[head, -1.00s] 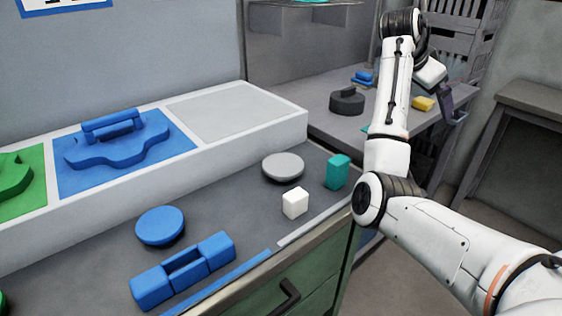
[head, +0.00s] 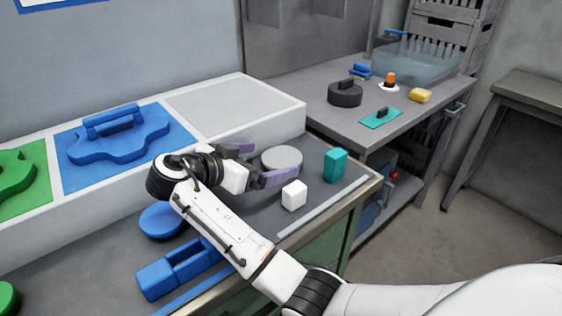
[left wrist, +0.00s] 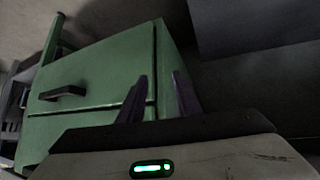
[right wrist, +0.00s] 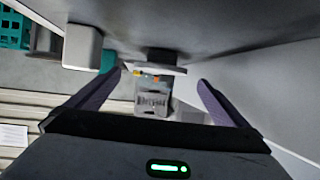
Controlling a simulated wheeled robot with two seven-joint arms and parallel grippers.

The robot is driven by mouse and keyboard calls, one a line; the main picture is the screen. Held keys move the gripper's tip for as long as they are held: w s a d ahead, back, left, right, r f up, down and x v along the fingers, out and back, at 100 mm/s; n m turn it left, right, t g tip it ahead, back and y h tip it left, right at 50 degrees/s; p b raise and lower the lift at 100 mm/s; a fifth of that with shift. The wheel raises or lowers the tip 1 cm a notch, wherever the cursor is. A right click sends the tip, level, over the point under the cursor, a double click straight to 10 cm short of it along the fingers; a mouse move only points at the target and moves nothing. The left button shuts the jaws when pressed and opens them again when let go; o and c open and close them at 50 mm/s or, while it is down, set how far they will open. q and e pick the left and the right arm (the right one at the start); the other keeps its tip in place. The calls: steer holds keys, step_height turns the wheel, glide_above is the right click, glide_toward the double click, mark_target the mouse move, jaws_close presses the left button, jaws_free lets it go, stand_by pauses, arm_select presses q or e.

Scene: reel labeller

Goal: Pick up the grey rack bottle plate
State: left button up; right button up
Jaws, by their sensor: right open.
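The grey rack bottle plate is most likely the round grey disc (head: 284,157) on the dark counter, just in front of the white raised tray. My right gripper (head: 266,163) is open and low over the counter, its purple fingers pointing at the disc from the left. In the right wrist view the disc (right wrist: 153,68) shows edge-on between and beyond the fingertips (right wrist: 160,78), with a dark support joining it to the counter. The disc is not gripped. My left gripper (left wrist: 158,95) shows only in its wrist view, fingers apart and empty, facing a green drawer cabinet (left wrist: 90,85).
A white cube (head: 294,195) stands close to the right gripper's nearer finger. A teal block (head: 335,165) stands right of the disc. A blue disc (head: 160,221) and blue holder (head: 185,268) lie near my right arm. The white tray's wall (head: 285,128) rises behind.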

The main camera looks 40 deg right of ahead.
mark_target(284, 156)
steer(key=b+x, duration=0.1)
steer(key=x, duration=0.5)
steer(key=shift+w+d+f, duration=0.1)
steer(key=shift+w+d, duration=0.05)
steer(key=shift+d, duration=0.2)
steer(key=c, duration=1.2)
